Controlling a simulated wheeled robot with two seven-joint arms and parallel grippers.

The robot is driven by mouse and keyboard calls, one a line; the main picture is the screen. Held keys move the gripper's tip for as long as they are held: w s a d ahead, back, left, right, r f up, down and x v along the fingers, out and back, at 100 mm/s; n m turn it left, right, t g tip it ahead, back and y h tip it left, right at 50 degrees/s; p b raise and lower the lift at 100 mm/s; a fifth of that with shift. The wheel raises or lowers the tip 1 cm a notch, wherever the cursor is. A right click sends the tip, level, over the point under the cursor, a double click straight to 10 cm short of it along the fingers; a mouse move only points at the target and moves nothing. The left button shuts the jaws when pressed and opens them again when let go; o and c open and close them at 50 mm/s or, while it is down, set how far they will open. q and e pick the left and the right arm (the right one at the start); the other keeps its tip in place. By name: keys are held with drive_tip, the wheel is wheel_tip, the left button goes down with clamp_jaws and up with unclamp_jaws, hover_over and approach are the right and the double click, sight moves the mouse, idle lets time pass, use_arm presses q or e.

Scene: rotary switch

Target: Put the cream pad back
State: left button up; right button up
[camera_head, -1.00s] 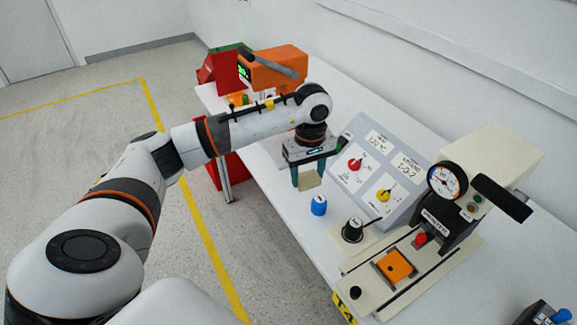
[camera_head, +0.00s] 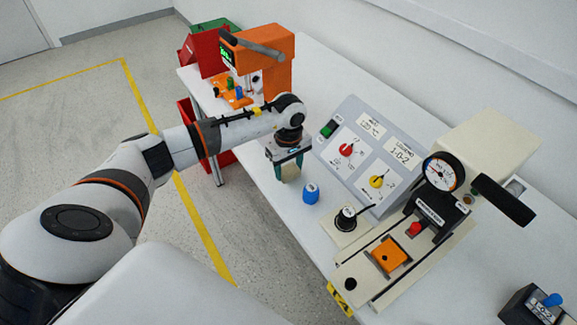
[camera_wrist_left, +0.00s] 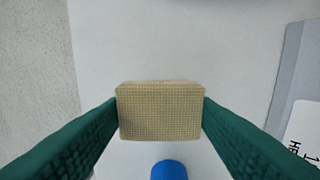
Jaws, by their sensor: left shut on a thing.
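My left gripper (camera_head: 289,173) is shut on the cream pad (camera_head: 290,174), over the left part of the white table. In the left wrist view the pad (camera_wrist_left: 160,111) sits between the two green fingers, its textured face towards the camera. Whether the pad touches the table is hard to tell. A blue cylinder (camera_head: 311,193) stands just in front and to the right of the pad; its top also shows in the wrist view (camera_wrist_left: 170,170). My right gripper is not in view.
A grey switch panel (camera_head: 368,155) with a red and a yellow knob stands right of the gripper. A press (camera_head: 440,205) with a gauge and orange plate (camera_head: 389,254) is further right. An orange machine (camera_head: 262,65) stands at the table's far left end.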

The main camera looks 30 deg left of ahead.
sight(289, 170)
use_arm(q)
drive_tip(key=shift+f, duration=0.35)
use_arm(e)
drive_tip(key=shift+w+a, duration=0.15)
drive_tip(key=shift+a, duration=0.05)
use_arm(q)
drive_tip(key=shift+f+b, duration=0.25)
drive_tip(key=shift+b, duration=0.05)
drive_tip(key=o, duration=0.9)
drive_tip(key=shift+r, duration=0.1)
drive_tip(key=shift+o, duration=0.2)
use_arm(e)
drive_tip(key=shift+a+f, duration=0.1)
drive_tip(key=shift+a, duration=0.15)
use_arm(q)
drive_tip(key=shift+r+p, duration=0.25)
drive_tip(key=shift+p, duration=0.1)
wheel_tip(289, 170, up, 12)
drive_tip(key=b, duration=0.2)
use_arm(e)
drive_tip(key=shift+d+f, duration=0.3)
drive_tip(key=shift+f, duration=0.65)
